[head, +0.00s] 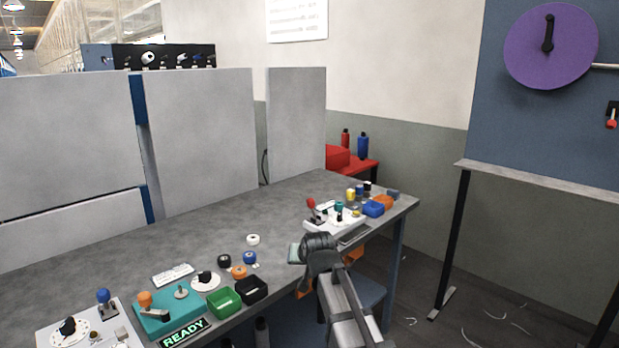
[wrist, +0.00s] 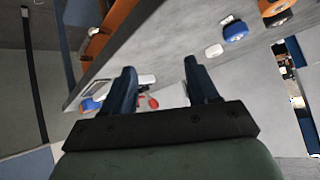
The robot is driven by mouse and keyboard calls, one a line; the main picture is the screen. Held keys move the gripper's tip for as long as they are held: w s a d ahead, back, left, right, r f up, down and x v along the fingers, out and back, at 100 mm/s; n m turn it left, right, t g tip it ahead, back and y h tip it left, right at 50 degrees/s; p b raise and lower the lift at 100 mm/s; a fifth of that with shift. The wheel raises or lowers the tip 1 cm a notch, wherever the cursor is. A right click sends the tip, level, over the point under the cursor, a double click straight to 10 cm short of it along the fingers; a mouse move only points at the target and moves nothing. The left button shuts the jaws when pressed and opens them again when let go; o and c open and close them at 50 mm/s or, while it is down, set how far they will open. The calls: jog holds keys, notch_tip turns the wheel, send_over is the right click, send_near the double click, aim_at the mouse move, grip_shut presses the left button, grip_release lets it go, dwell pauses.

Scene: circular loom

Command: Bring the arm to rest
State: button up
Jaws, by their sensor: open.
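My arm (head: 345,305) reaches up from the lower right in the head view, with its end over the front edge of the grey table. My gripper shows in the wrist view (wrist: 161,85), its two dark blue fingers spread well apart. Nothing is between the fingers. In the head view the fingertips are too small to make out.
The grey table (head: 190,238) holds a teal box (head: 160,318), a green bin (head: 224,302), a black bin (head: 252,290) and several spools. A white panel with a red-knobbed lever (head: 311,203) stands right. Grey partitions (head: 200,140) line the back. The table's middle is clear.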

jog(key=s+d+f+g+h, duration=0.1)
jog(key=s+d+f+g, duration=0.4)
jog(key=f, duration=0.8)
jog(key=s+d+f+h, duration=0.1)
jog(key=s+d+f, duration=0.2)
jog(key=s+f, duration=0.65)
jog(key=s+d+f+g, duration=0.3)
jog(key=s+d+f, duration=0.15)
jog(key=f, duration=1.15)
jog(key=s+d+f+g, duration=0.2)
jog(key=s+f, duration=0.3)
jog(key=s, duration=0.6)
jog(key=s+d+f+g, duration=0.2)
jog(key=s+f, duration=0.4)
jog(key=s, duration=0.6)
jog(key=s+d+f+g, duration=0.2)
jog(key=s+f, duration=0.4)
jog(key=s, duration=0.6)
jog(key=shift+d+m+g+h, duration=0.4)
jog(key=shift+g, duration=0.5)
